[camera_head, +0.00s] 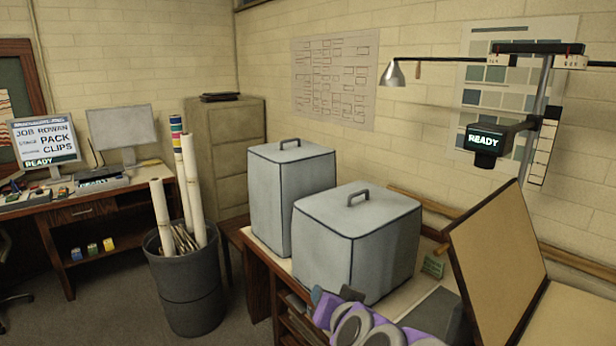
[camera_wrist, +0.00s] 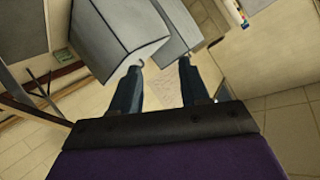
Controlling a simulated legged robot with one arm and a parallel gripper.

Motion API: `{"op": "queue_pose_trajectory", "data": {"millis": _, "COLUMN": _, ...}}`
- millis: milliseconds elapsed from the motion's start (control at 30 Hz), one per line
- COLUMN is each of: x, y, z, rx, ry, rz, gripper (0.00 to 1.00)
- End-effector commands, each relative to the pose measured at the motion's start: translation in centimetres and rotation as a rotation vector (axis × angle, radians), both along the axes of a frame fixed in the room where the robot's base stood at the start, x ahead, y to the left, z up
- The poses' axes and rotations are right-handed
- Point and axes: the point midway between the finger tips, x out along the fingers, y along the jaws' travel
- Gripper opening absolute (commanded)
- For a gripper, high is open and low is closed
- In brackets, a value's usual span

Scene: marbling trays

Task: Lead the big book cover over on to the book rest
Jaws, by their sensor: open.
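The big book cover (camera_head: 497,262) is a tan panel with dark edges, at the right in the head view. It stands steeply tilted, its lower edge beside a pale flat surface (camera_head: 575,318) that looks like the book's page. A grey slab (camera_head: 438,308) lies low to its left; I cannot tell whether it is the book rest. My gripper shows in the wrist view (camera_wrist: 160,66) with two dark blue fingers apart and nothing between them. My purple arm covers the bottom middle of the head view. The gripper is apart from the cover.
Two grey covered boxes (camera_head: 291,200) (camera_head: 357,243) with handles stand on the bench left of the cover. A small green card (camera_head: 433,265) stands behind the slab. A copy stand with a dark camera head (camera_head: 487,140) hangs above the cover. A bin of rolls (camera_head: 185,285) stands left.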

Motion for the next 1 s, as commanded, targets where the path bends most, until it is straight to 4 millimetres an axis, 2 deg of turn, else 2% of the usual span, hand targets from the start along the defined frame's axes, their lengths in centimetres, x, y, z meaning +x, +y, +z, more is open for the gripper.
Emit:
{"op": "queue_pose_trajectory", "data": {"millis": 500, "x": -5.3, "y": 1.7, "z": -3.4, "rx": -0.067, "ry": 0.209, "rz": 0.182, "gripper": 0.45}}
{"op": "queue_pose_trajectory", "data": {"millis": 1000, "x": -11.7, "y": 0.8, "z": -7.2, "rx": -0.157, "ry": 0.457, "rz": 0.298, "gripper": 0.45}}
